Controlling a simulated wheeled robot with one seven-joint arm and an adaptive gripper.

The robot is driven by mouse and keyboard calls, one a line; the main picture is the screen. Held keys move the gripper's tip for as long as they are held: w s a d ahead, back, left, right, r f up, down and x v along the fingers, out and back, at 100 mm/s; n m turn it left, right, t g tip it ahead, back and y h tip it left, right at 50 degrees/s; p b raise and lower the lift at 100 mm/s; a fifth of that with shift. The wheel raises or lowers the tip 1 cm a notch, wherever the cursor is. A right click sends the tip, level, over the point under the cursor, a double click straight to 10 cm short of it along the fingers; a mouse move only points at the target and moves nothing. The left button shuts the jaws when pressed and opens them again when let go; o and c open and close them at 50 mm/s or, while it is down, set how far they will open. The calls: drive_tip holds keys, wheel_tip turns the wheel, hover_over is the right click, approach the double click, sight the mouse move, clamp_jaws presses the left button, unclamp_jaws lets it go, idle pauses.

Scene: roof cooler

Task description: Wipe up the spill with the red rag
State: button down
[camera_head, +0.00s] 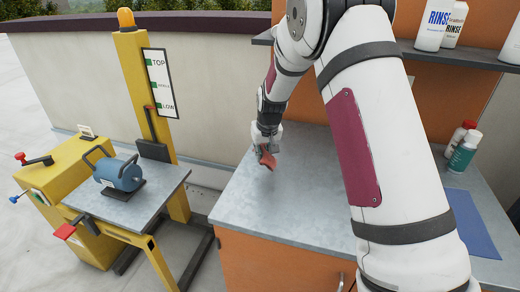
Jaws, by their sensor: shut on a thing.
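My gripper (264,149) is over the left part of the grey counter top (318,211), at the end of my white arm. It is shut on the red rag (268,160), which hangs from the fingers just above or on the counter; I cannot tell whether it touches. I cannot make out the spill; my arm hides part of the counter.
A blue mat (472,224) lies at the counter's right, with a green bottle (464,152) and a red-capped bottle (463,130) behind it. A shelf (431,54) with RINSE bottles (436,25) is above. A yellow lift (134,85) with a blue motor (120,173) stands left.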

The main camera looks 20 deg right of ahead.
drive_tip(key=shift+d+f+b, duration=0.1)
drive_tip(key=shift+f+b, duration=0.95)
drive_tip(key=shift+f, duration=2.15)
drive_tip(key=c, duration=0.8)
unclamp_jaws()
drive_tip(key=shift+f, duration=0.1)
